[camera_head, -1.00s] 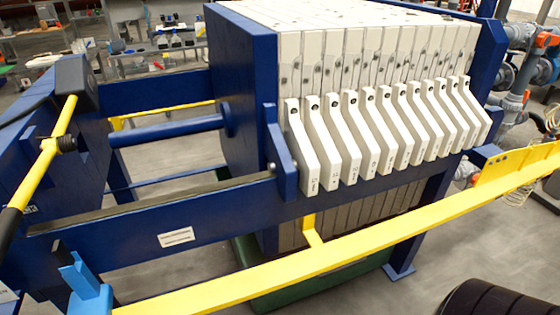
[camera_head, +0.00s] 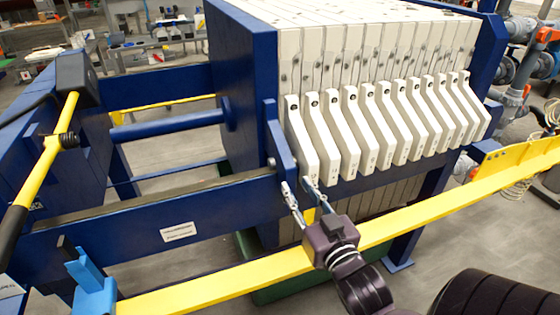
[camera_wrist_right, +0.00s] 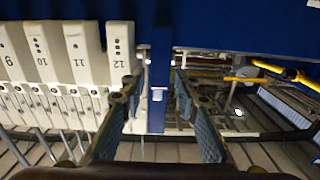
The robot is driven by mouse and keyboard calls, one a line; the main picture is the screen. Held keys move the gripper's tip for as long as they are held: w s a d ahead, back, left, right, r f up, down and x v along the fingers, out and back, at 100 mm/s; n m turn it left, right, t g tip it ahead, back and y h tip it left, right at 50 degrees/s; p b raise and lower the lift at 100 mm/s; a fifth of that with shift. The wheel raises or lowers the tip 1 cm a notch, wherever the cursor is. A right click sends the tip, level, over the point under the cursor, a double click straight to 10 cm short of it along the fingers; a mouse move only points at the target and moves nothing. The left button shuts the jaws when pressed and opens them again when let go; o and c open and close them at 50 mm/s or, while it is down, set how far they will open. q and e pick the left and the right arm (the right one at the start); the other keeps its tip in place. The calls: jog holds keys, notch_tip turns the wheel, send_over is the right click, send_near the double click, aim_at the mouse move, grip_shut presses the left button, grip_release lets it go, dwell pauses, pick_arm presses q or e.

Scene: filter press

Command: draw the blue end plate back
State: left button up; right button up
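The blue end plate (camera_head: 240,90) stands upright at the left end of the row of white filter plates (camera_head: 375,125), against the first one. Its blue side arm (camera_head: 279,150) hangs by the near rail. My right gripper (camera_head: 297,184) is open, just in front of the lower end of this side arm. In the right wrist view, the two fingers (camera_wrist_right: 157,80) are spread, with the upright blue side arm (camera_wrist_right: 160,50) showing between them. I cannot tell whether they touch it. White plate handles, one marked 12, lie left of it there. My left gripper is not in view.
A long yellow bar (camera_head: 450,212) crosses the front, below my right wrist. The blue near rail (camera_head: 120,235) and a blue rod (camera_head: 165,127) run left from the end plate, with open room between them. A light-blue bracket (camera_head: 90,287) stands at lower left.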

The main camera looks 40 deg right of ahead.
aim_at(281, 164)
jog(key=p+x, duration=0.2)
jog(key=x, duration=0.8)
jog(key=shift+w, duration=0.3)
jog(key=shift+w+d+f, duration=0.1)
jog(key=shift+w, duration=0.45)
jog(key=shift+c, duration=0.4)
grip_shut()
